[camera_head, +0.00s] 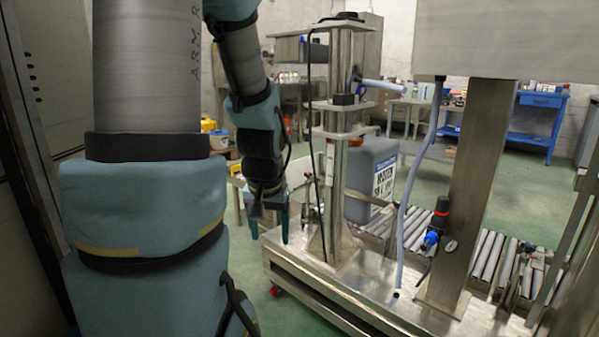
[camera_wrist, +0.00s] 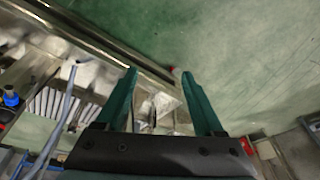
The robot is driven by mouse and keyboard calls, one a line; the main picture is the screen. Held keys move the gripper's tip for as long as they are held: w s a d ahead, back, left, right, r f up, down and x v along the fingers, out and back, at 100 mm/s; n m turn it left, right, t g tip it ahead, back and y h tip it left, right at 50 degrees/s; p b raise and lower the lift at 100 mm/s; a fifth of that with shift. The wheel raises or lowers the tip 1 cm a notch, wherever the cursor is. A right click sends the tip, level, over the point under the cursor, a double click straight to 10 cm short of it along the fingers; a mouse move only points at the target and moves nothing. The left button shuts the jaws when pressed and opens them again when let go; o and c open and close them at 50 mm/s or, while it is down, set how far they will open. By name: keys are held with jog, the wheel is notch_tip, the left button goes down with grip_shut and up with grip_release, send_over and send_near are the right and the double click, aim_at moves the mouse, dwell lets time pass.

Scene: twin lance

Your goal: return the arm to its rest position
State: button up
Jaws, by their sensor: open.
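My gripper (camera_head: 268,228) hangs at the end of my blue-grey arm in the head view, left of the steel machine stand, fingers pointing down. In the wrist view my gripper (camera_wrist: 159,78) shows two teal fingers spread apart with nothing held between them. Steel framework and green floor show beyond the fingers. In the head view the gripper appears beside the left end of the stand's base, apart from the post; the exact gap cannot be told.
A steel stand (camera_head: 330,270) with a roller conveyor (camera_head: 490,262) fills the right side. A grey labelled canister (camera_head: 372,180) stands behind the post. A pale hose (camera_head: 410,190) hangs down. A blue workbench (camera_head: 540,125) is at the back. Green floor (camera_head: 285,315) is open at lower centre.

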jog(key=s+g, duration=0.1)
jog(key=s, duration=0.3)
notch_tip(320, 180, up, 23)
jog(key=s+p, duration=0.1)
jog(key=p, duration=2.2)
jog(key=shift+a+r+n+p, duration=0.2)
jog(key=shift+n+p, duration=0.1)
jog(key=shift+n, duration=0.1)
